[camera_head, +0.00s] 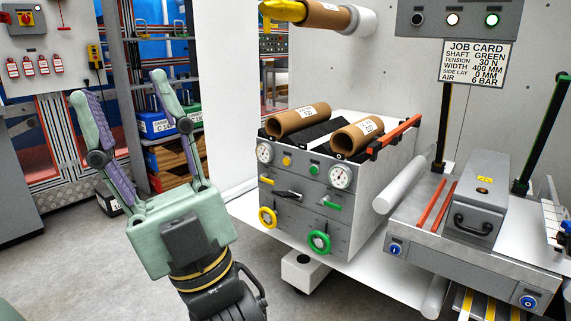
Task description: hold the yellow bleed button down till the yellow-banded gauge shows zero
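A grey control panel fronts a white cabinet in the middle of the view. A small round yellow button (286,161) sits near its top left, with a small green button (313,169) to its right. A left gauge (265,152) is beside the yellow button, and a right gauge (341,177) is beyond the green one. The gauges' bands and needle readings are too small to tell. My gripper (118,86) is at the left, pointing up, fingers spread wide and empty. It is apart from the panel and left of the yellow button.
Below the buttons are a yellow lever (267,181), a black handle (288,195), a green lever (331,206), a yellow handwheel (268,217) and a green handwheel (319,242). Cardboard rolls (297,120) lie on top. A white foot (304,270) juts out at floor level.

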